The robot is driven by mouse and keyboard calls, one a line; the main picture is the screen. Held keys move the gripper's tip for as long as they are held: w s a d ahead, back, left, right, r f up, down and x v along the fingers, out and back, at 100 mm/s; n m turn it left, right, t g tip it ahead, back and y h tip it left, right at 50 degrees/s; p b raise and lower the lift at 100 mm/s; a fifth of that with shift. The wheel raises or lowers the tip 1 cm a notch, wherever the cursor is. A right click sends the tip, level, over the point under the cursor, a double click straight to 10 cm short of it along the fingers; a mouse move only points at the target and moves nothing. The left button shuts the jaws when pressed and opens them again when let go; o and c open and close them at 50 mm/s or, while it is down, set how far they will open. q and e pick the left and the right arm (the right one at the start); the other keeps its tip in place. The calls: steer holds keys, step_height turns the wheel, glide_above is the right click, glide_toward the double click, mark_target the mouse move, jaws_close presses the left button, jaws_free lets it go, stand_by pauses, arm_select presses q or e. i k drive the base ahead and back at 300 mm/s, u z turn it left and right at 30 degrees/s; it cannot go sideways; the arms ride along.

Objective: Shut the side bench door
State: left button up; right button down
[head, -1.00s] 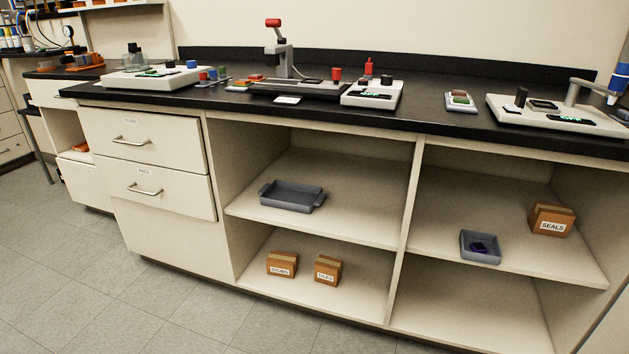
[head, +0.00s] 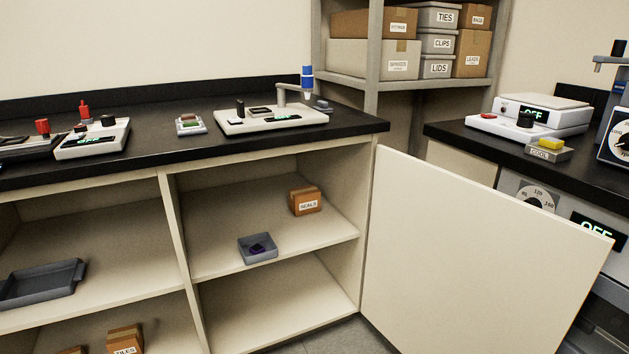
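A cream cabinet door (head: 470,255) stands wide open at the right end of the long bench in the head view. It is hinged at the bench's right edge and swings out toward the right foreground. Its lower part runs out of the picture. No handle shows on the face I see. The open bay beside it has a shelf (head: 215,265) with a grey bin (head: 257,248) holding a dark purple item, and a SEALS box (head: 306,201). Neither of my grippers is in view.
A second bench (head: 465,136) with instruments and a dial panel (head: 535,196) stands behind and right of the door. A storage rack (head: 372,85) with boxes fills the back corner. Grey floor (head: 330,338) shows below the bay.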

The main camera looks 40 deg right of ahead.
mark_target(455, 263)
steer(key=k, duration=1.15)
steer(key=z, duration=0.75)
steer(key=i, duration=0.45)
steer(key=z, duration=0.35)
